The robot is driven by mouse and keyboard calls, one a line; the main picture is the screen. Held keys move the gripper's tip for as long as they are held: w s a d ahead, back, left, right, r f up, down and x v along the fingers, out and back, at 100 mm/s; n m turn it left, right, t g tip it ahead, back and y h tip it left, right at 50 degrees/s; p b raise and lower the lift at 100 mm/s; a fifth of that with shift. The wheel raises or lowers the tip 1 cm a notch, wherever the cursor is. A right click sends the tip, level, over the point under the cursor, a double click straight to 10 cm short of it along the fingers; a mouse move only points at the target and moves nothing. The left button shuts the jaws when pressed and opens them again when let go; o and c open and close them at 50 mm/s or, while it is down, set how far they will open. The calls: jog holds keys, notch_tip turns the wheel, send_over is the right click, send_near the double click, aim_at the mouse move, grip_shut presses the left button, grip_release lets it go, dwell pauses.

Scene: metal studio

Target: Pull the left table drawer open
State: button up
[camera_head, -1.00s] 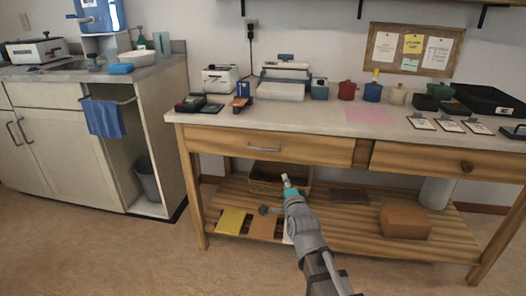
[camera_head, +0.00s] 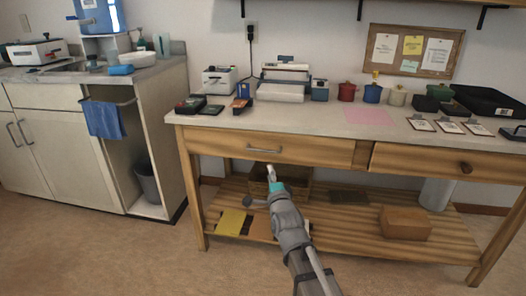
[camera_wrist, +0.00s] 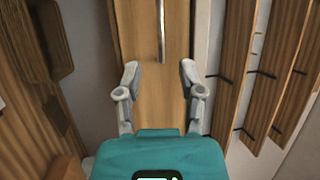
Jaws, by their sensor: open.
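The left table drawer (camera_head: 300,150) is a wooden front under the tabletop and looks shut. Its silver bar handle (camera_head: 264,149) sits left of the middle of the front. My gripper (camera_head: 271,172) is below the handle and in front of the table, apart from the handle in the picture. In the wrist view my gripper (camera_wrist: 159,80) is open and empty, its two fingers on either side of the drawer front (camera_wrist: 145,88). The handle (camera_wrist: 161,32) shows there as a thin silver bar beyond the fingertips, lined up between them.
The right drawer (camera_head: 440,161) has a round knob. The lower shelf holds a wooden crate (camera_head: 259,187), a yellow folder (camera_head: 231,222) and a brown box (camera_head: 405,223). Several tools and jars stand on the tabletop (camera_head: 310,117). The floor in front is clear.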

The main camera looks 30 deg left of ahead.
aim_at(263, 151)
jog(key=p+x, duration=0.2)
jog(key=x, duration=1)
jog(key=shift+w+a, duration=0.1)
jog(key=shift+w, duration=0.05)
grip_shut()
